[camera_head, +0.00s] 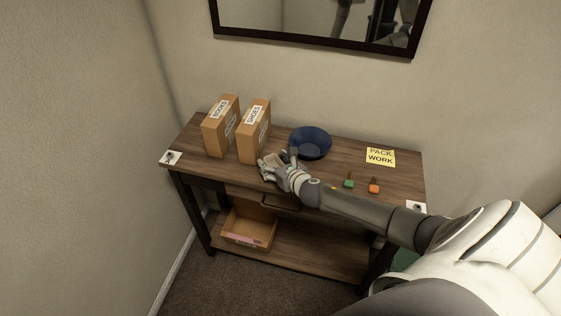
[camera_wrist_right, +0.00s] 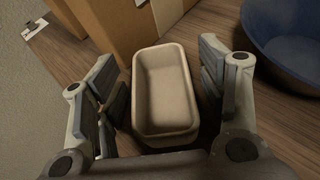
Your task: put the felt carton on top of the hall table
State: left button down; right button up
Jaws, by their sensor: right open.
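The hall table (camera_head: 340,165) is dark wood with a lower shelf (camera_head: 310,255). Two closed tan cartons stand on its top at the left: one labelled BOOKS (camera_head: 221,127) and one labelled SHOES (camera_head: 254,132). An open cardboard carton (camera_head: 262,228) with a pinkish front strip sits on the lower shelf. I read no felt label on any carton. My right gripper (camera_head: 271,170) is at the table's front, before the SHOES carton. It is open, with its fingers either side of a small cream tub (camera_wrist_right: 165,92); contact is unclear. My left gripper is out of view.
A dark blue bowl (camera_head: 310,143) stands right of the SHOES carton. Green (camera_head: 348,184) and orange (camera_head: 374,187) small items lie near the front right, below a yellow PACK WORK note (camera_head: 380,156). A mirror (camera_head: 320,20) hangs on the wall behind.

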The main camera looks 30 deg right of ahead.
jog(key=shift+s+r, duration=0.1)
jog(key=shift+s, duration=0.25)
jog(key=d+v, duration=0.1)
jog(key=v, duration=1)
jog(key=a+f+m+y, duration=0.2)
jog(key=a+f+m, duration=0.1)
jog(key=a+m, duration=0.7)
jog(key=s+f+m+g, duration=0.2)
jog(key=s+f+m, duration=0.35)
jog(key=f, duration=0.45)
jog(key=s+f+m+g+h, duration=0.1)
jog(key=s+f+m+g, duration=0.2)
jog(key=s+f+m, duration=0.5)
jog(key=s+f+m+g, duration=0.25)
jog(key=s+f, duration=0.25)
jog(key=f, duration=0.7)
jog(key=s+a+f+m+g, duration=0.1)
jog(key=s+f, duration=0.4)
jog(key=s, duration=0.7)
jog(key=s+a+f+m+g, duration=0.2)
jog(key=s+f+m+g, duration=0.2)
jog(key=s, duration=0.7)
notch_tip(320, 180, down, 2)
jog(key=shift+s+f+m, duration=0.1)
jog(key=shift+s+m, duration=0.3)
jog(key=shift+m, duration=0.4)
